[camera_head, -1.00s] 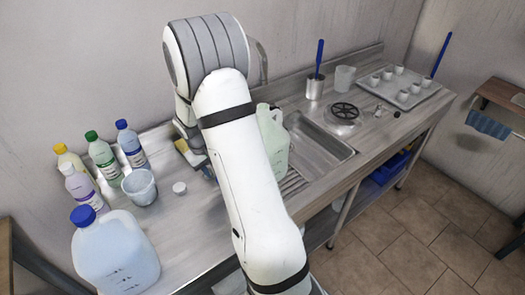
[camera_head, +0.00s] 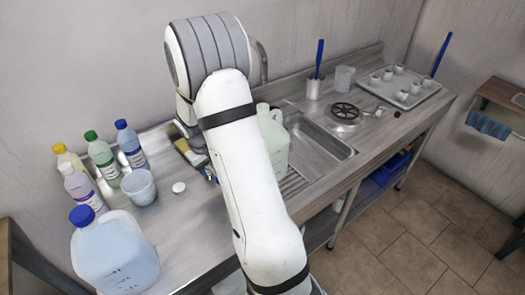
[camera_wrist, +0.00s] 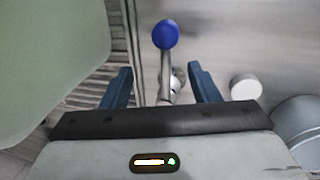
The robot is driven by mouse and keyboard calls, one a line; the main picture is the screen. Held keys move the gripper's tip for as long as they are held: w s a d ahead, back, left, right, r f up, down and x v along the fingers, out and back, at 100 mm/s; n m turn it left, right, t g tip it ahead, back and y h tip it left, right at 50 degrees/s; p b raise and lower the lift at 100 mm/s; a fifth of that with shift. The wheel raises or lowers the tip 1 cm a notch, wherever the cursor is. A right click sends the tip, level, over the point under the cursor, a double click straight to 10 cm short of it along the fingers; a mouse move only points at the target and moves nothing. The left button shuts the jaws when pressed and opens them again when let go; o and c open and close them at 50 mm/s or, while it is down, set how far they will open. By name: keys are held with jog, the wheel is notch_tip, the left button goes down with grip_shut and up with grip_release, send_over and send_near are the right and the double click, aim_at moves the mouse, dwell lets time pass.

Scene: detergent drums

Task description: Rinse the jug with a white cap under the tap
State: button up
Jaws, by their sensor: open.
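The pale green translucent jug (camera_head: 275,148) stands beside the sink, partly hidden behind my arm. Its side fills the left of the wrist view (camera_wrist: 45,65). I cannot clearly see a cap on its neck. A loose white cap (camera_head: 179,188) lies on the counter and also shows in the wrist view (camera_wrist: 246,87). The tap spout (camera_head: 262,62) rises behind my arm. In the wrist view a blue knob (camera_wrist: 166,34) on a metal stem shows beyond the fingers, in line with the gap between them. My gripper (camera_wrist: 160,80) is open and empty.
The sink (camera_head: 322,150) is right of the jug. A blue-capped jug (camera_head: 115,255), several bottles (camera_head: 105,160) and a grey tub (camera_head: 139,188) stand at left. A yellow sponge (camera_head: 189,151) lies near the wall. A cup tray (camera_head: 425,92) is far right.

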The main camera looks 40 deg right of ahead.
jog(key=shift+a+r+p, duration=0.15)
jog(key=shift+r+p, duration=0.5)
jog(key=shift+r, duration=0.5)
jog(key=shift+a+r+p, duration=0.1)
jog(key=shift+r+p, duration=0.5)
jog(key=shift+r, duration=0.5)
jog(key=shift+r, duration=0.1)
notch_tip(320, 180, up, 7)
jog(key=a+b, duration=0.2)
jog(key=s+a+r+t+y, duration=0.15)
jog(key=s+a+r, duration=0.25)
jog(key=s+r, duration=0.55)
jog(key=s+a+t, duration=0.1)
jog(key=s+a, duration=0.1)
jog(key=s, duration=0.5)
jog(key=s+a, duration=0.2)
jog(key=s, duration=0.5)
jog(key=shift+s+a+m+t+y, duration=0.25)
jog(key=shift+s+m+t+y, duration=0.05)
jog(key=shift+s+t+y, duration=0.1)
jog(key=shift+c, duration=0.2)
